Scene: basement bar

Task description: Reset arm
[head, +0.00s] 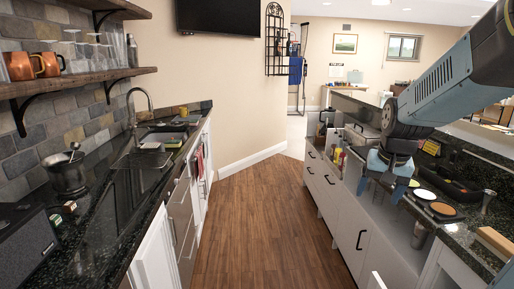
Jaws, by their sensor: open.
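My arm reaches in from the upper right in the head view. My gripper (384,188) hangs down over the front edge of the right-hand counter (478,238). Its light blue fingers stand apart, and I see nothing held between them. The wrist hides part of the counter behind it.
Round coasters (443,210) and a metal cup (488,197) lie on the right counter near my gripper. A silver tumbler (420,235) shows below. The left counter (112,205) holds a sink and a metal pot (65,174). The wood floor (262,220) between is clear.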

